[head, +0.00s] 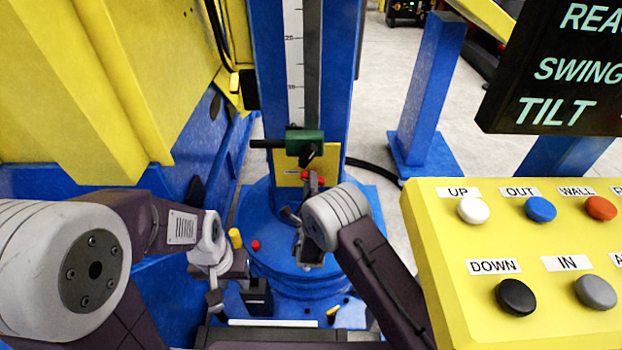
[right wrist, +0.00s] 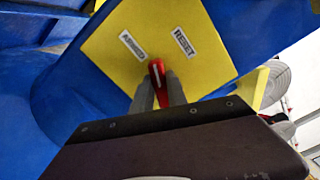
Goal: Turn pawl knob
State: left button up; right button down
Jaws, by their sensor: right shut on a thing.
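The red pawl knob (right wrist: 157,70) with a white pointer line sits on a yellow plate (right wrist: 190,50) in the right wrist view. The plate has two labels, one reading RESET and one too blurred to read surely. My right gripper (right wrist: 158,88) is shut on the knob, one grey finger on each side. The pointer stands roughly upright in that view, between the labels. In the head view a little red of the knob (head: 314,178) shows at the column's foot, partly hidden by my right gripper (head: 314,186). My left gripper (head: 216,298) hangs low at left, its jaws unclear.
A blue column with a scale (head: 294,50) rises behind, with a green block (head: 305,142) and black handle above the plate. A yellow button panel (head: 440,230) stands at right under a dark display (head: 560,75). A yellow machine body (head: 80,80) fills the left.

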jog(key=n, duration=0.2)
jog(key=n+p, duration=0.1)
jog(key=n, duration=0.1)
jog(key=shift+f+n, duration=0.2)
jog(key=shift+n, duration=0.2)
dwell(0.4)
jog(key=c, duration=1.3)
grip_release()
jog(key=shift+p, duration=0.3)
jog(key=s+p, duration=0.2)
jog(key=s, duration=0.7)
jog(key=shift+s, duration=0.1)
